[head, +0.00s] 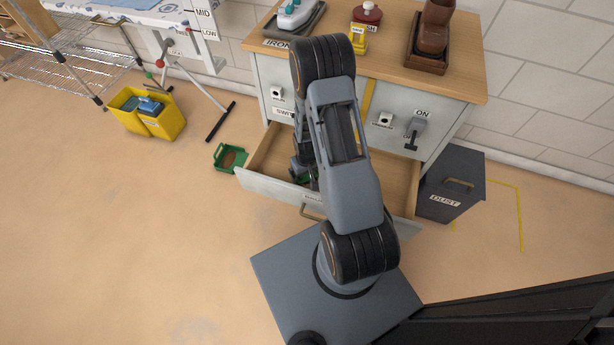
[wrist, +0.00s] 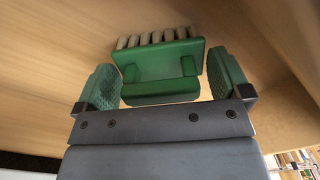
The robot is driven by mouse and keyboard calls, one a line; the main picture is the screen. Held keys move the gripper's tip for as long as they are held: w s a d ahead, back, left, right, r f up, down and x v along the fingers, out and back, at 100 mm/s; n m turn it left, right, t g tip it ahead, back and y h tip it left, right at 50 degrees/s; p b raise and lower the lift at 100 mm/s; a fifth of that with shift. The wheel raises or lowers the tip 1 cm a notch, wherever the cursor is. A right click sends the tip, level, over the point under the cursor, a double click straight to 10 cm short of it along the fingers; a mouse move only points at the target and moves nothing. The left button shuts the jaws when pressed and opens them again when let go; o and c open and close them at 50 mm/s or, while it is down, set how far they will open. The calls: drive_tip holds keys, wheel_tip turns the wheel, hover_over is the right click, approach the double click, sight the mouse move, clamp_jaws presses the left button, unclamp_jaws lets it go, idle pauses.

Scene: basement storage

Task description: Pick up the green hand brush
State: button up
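The green hand brush (wrist: 160,66) lies in the open drawer (head: 262,184), its pale bristle tufts toward the top of the wrist view. My gripper (wrist: 165,74) is open, with its green-padded fingers on either side of the brush. A narrow gap shows between the brush and the right finger; at the left finger I cannot tell whether they touch. In the head view my arm hides most of the brush and gripper, and only a bit of green shows at the drawer.
A green tray-like dustpan (head: 231,158) lies on the floor left of the drawer. A grey DUST bin (head: 450,186) stands right of the cabinet (head: 452,110). A yellow bucket (head: 150,118) stands farther left.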

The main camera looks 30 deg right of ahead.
drive_tip(key=c, duration=1)
wheel_tip(320, 180, up, 10)
drive_tip(key=p, duration=0.3)
